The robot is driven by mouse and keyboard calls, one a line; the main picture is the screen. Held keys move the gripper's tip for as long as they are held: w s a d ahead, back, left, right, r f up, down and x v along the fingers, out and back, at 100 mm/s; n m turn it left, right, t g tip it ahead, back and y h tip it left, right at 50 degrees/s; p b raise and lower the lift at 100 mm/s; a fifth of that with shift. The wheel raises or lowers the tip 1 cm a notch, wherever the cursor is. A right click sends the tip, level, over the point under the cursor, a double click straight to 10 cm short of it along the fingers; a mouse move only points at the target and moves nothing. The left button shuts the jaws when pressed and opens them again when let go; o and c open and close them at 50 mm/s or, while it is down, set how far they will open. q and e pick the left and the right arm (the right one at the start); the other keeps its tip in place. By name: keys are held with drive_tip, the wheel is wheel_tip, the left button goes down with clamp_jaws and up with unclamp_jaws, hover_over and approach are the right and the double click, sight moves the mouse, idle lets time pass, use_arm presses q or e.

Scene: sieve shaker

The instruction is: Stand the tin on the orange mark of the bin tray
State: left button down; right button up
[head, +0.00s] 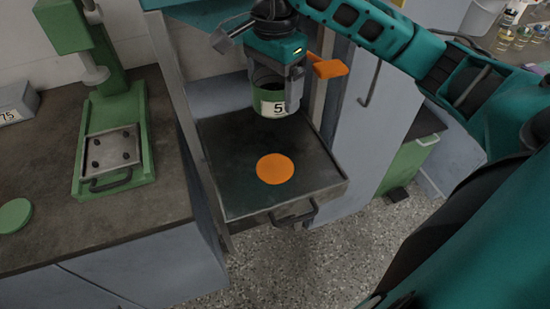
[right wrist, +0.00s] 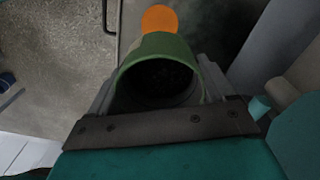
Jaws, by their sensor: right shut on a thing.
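The tin (head: 272,100) is green with a white label reading 5. My right gripper (head: 278,88) is shut on it and holds it upright over the back part of the bin tray (head: 222,150). In the right wrist view the tin (right wrist: 160,70) sits between the two fingers of my right gripper (right wrist: 158,90), its open top facing the camera and its inside dark. The orange mark (head: 275,169) is a round spot on the dark tray, in front of the tin and bare. It also shows in the right wrist view (right wrist: 160,18). My left gripper is not in view.
A metal post (head: 180,100) stands left of the tray and a grey panel (head: 365,130) right of it. The tray has a front handle (head: 295,213). On the left counter are a green press (head: 112,140) and a green lid (head: 15,214). An orange lever (head: 328,67) juts out beside my gripper.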

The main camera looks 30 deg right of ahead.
drive_tip(key=b, duration=0.1)
hover_over(275, 169)
wheel_tip(275, 169, down, 15)
drive_tip(key=shift+r, duration=0.1)
wheel_tip(275, 169, down, 4)
drive_tip(key=shift+f, duration=0.55)
drive_tip(key=shift+f+b, duration=0.2)
drive_tip(key=shift+b, duration=0.25)
drive_tip(key=o, duration=0.9)
drive_tip(key=shift+o, duration=0.2)
